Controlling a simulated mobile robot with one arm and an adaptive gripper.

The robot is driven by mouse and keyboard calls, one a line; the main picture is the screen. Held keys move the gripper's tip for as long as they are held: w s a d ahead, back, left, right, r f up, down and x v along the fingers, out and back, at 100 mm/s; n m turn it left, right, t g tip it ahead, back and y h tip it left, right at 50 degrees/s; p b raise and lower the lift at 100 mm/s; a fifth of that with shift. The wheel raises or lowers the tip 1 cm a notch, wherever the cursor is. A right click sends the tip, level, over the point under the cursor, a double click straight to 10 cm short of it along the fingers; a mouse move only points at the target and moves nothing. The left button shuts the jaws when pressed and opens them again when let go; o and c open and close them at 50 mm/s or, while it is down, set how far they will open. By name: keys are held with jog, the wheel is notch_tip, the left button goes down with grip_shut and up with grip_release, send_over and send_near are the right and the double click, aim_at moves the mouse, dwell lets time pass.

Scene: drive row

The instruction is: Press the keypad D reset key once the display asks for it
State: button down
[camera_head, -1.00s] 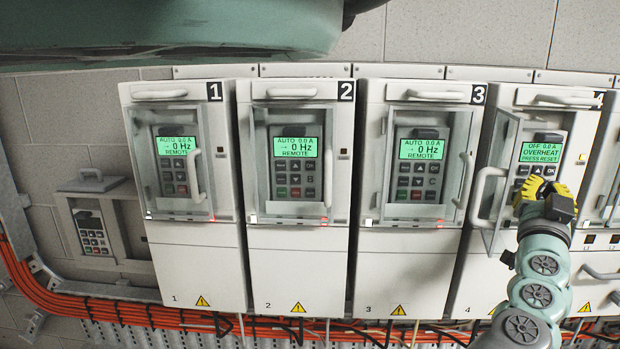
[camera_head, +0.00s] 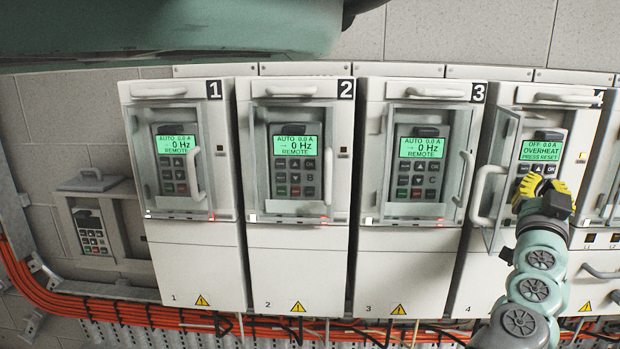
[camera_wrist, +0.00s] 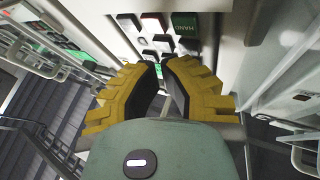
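Cabinet 4's keypad (camera_head: 550,136) has a lit green display (camera_head: 541,148) reading "OFF 0.0 A, OVERHEAT, PRESS RESET". Its clear door (camera_head: 500,170) stands swung open to the left. My gripper (camera_head: 541,186) is in front of the keypad's lower part and hides most of its keys. Just beyond the tips are a green HAND key (camera_wrist: 185,24), a red key (camera_wrist: 152,22) and dark keys. Which key is the reset, and any contact, I cannot tell.
Cabinets 1 (camera_head: 195,270), 2 (camera_head: 297,270) and 3 (camera_head: 408,270) have closed clear doors; their displays read "AUTO 0.0 A, 0 Hz, REMOTE". Cabinet 4's door handle (camera_head: 487,195) stands close left of my gripper. Orange cables (camera_head: 130,312) run below. A small separate keypad (camera_head: 90,235) is at far left.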

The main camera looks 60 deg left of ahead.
jog(key=shift+w+a, duration=0.2)
jog(key=shift+a, duration=0.2)
dwell(0.7)
jog(key=shift+s+d, duration=0.5)
jog(key=shift+d, duration=0.05)
jog(key=shift+d, duration=0.1)
dwell(0.4)
jog(key=s+d, duration=0.3)
jog(key=shift+d, duration=0.35)
dwell(0.4)
